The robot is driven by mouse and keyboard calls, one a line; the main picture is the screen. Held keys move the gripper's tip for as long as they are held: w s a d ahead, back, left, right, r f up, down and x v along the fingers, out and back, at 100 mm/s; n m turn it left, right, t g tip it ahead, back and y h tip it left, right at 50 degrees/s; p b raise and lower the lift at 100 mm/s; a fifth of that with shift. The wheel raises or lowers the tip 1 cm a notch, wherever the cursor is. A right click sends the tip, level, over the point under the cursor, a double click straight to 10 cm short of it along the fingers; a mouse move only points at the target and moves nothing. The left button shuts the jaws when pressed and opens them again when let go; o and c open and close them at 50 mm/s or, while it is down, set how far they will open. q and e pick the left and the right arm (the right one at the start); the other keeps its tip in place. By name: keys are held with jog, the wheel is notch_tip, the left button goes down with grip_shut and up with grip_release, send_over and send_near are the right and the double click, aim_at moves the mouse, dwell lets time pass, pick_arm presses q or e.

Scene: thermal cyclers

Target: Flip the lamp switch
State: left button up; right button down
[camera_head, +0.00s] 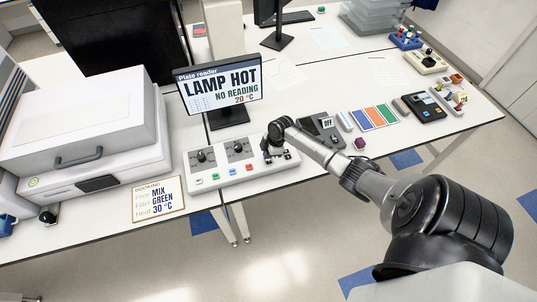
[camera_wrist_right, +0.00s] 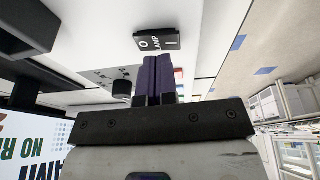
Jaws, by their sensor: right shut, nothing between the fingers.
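The lamp switch (camera_wrist_right: 157,40) is a black rocker marked O and I in the right wrist view, on the white control panel (camera_head: 218,181). In the head view my right gripper (camera_head: 278,156) is over the right end of this panel and covers the switch area. Its dark purple fingers (camera_wrist_right: 158,80) are shut with nothing between them, pointing toward the switch. Whether they touch it I cannot tell. The monitor (camera_head: 220,90) behind the panel reads "LAMP HOT", "NO READING", "20 °C". My left gripper is not in view.
The panel has two black knobs and several coloured buttons. A large white instrument (camera_head: 82,130) stands to the left, with a booking card (camera_head: 158,199) in front. A grey device (camera_head: 322,128) showing "OFF" and a coloured-stripe plate (camera_head: 374,117) lie to the right.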

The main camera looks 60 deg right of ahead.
notch_tip(320, 180, up, 4)
jog(key=shift+w+d+f+p, duration=0.15)
jog(key=shift+p, duration=1.05)
pick_arm(q)
jog(key=b, duration=0.2)
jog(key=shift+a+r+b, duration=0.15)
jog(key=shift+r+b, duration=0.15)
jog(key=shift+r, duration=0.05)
pick_arm(e)
jog(key=d+r, duration=0.3)
jog(key=r, duration=0.5)
jog(key=shift+s+d+r, duration=0.15)
jog(key=shift+s+r, duration=0.1)
jog(key=shift+s, duration=0.05)
